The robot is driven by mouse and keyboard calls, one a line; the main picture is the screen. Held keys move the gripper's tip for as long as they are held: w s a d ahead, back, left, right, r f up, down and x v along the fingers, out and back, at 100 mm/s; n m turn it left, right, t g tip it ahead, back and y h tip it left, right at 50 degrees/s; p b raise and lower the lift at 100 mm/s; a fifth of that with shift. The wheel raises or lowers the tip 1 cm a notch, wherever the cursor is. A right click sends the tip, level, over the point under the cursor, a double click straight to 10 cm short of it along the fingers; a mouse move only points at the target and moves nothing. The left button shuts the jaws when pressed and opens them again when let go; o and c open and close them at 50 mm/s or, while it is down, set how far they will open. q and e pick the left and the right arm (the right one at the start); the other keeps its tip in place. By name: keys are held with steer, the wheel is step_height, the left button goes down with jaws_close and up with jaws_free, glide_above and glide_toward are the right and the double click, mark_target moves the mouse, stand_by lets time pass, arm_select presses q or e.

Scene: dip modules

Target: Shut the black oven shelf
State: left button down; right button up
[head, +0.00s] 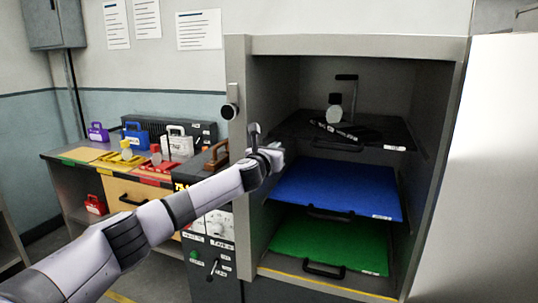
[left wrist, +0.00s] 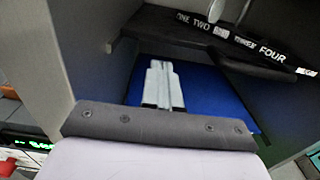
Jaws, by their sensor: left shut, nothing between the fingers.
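The black shelf (head: 375,133) is the top one of three in the open grey oven (head: 237,75), with a black handle (head: 337,147) at its front edge. In the left wrist view the black shelf (left wrist: 178,30) shows at the top. How far it stands out is hard to judge. My left gripper (head: 276,156) is shut and empty at the left of the oven opening, lower than the black shelf. In the left wrist view my shut fingers (left wrist: 163,85) appear against the blue shelf and touch no handle. My right gripper is not in view.
Below are a blue shelf (head: 340,188) and a green shelf (head: 335,243). A workbench with coloured locks (head: 110,165) stands left; a white panel (head: 480,170) right.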

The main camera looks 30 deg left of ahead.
arm_select(q)
steer(key=shift+v, duration=2.5)
steer(key=s+d+f+n+g+h, duration=0.25)
steer(key=s+d+f+n, duration=0.3)
steer(key=d+f, duration=0.6)
steer(key=s+d+f+n+g+h, duration=0.2)
steer(key=s+d+f+n+h, duration=0.4)
steer(key=f, duration=0.9)
steer(key=s+d+f+n+g, duration=0.1)
steer(key=s+f+n, duration=0.3)
steer(key=s, duration=0.5)
steer(key=s+d+f+n+y, duration=0.1)
steer(key=s+f+n, duration=0.3)
steer(key=s+n, duration=0.5)
steer(key=s+d+f+n+g+y, duration=0.1)
steer(key=s+f+n, duration=0.3)
steer(key=s, duration=0.5)
steer(key=d+n, duration=0.1)
steer(key=n, duration=0.1)
steer(key=shift+s+f+n+g, duration=0.3)
steer(key=shift+s+n+g, duration=0.05)
steer(key=shift+s, duration=0.05)
steer(key=shift+d, duration=0.1)
